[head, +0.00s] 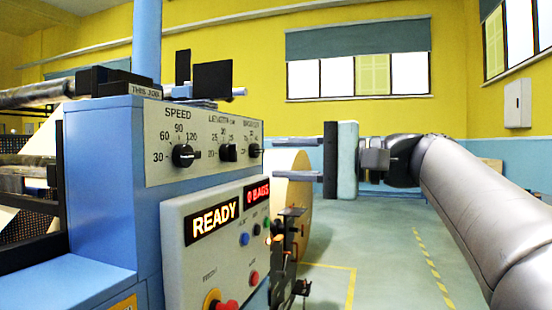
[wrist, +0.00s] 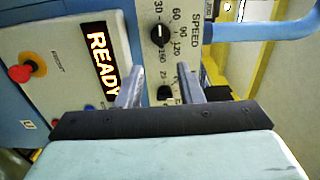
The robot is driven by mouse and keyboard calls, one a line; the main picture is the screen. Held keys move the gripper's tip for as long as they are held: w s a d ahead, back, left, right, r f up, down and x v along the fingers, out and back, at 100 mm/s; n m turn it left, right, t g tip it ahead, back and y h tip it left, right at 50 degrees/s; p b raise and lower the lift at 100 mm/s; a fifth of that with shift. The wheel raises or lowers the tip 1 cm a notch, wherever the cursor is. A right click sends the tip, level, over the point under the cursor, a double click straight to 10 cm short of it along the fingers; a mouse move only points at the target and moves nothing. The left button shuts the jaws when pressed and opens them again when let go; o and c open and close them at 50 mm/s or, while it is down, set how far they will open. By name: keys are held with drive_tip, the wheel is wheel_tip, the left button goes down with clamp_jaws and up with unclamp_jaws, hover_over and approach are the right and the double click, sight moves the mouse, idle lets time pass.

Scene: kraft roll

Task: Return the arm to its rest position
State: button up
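My gripper (head: 280,158) is at the middle of the head view, at the end of my grey arm (head: 480,205), which reaches in from the right. Its two fingers point left toward the blue machine (head: 110,190), with a clear gap between them and nothing held. I cannot tell from these views whether a fingertip touches the machine.
The lower panel (head: 180,250) carries a lit BAGS sign (head: 258,193) and a red button (head: 227,305). A tan roll (head: 292,195) stands behind the panel, below and behind my fingers. The green floor (head: 385,260) right of the machine is open, with yellow lines.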

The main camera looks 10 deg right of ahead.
drive_tip(key=shift+s+d, duration=0.2)
drive_tip(key=shift+d, duration=0.05)
